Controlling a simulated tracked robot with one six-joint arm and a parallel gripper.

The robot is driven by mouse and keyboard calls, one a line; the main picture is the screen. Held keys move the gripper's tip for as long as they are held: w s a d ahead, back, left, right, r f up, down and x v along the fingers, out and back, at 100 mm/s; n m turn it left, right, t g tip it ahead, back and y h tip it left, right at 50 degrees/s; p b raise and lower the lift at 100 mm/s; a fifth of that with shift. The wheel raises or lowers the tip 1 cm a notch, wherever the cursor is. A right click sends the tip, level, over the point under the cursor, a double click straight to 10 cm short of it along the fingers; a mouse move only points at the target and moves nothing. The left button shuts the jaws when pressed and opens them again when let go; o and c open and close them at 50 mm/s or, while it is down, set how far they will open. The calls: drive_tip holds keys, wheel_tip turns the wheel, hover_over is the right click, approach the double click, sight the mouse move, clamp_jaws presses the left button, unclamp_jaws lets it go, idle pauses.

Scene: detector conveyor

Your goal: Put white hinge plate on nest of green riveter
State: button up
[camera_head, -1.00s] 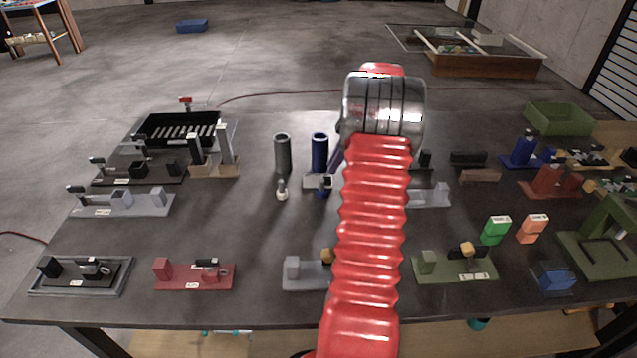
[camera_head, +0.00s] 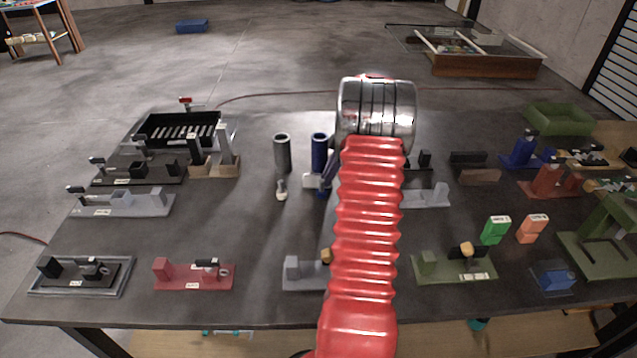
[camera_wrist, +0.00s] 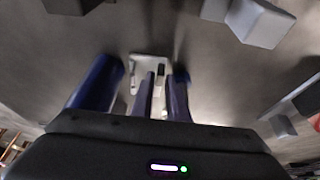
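A white plate (camera_wrist: 150,66), which I take for the white hinge plate, lies at my fingertips in the wrist view, with a small dark part on it. In the head view a pale plate (camera_head: 311,181) shows in front of the blue tube. My gripper (camera_wrist: 164,82) has its two fingers apart, pointing at the plate; a gap shows between them. I cannot tell whether they touch it. In the head view my arm hides most of the gripper. A green press-like frame (camera_head: 592,244), possibly the green riveter, stands at the right edge; its nest is not clear.
A blue tube (camera_head: 320,150) stands close beside my gripper, and a grey tube (camera_head: 282,153) stands left of it. A green fixture (camera_head: 455,269), a red fixture (camera_head: 194,277) and green and orange blocks (camera_head: 495,230) are on the table.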

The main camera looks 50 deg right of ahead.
idle(0.3)
clamp_jaws()
drive_tip(key=shift+r, duration=0.15)
wheel_tip(320, 180, up, 18)
idle(0.8)
idle(0.4)
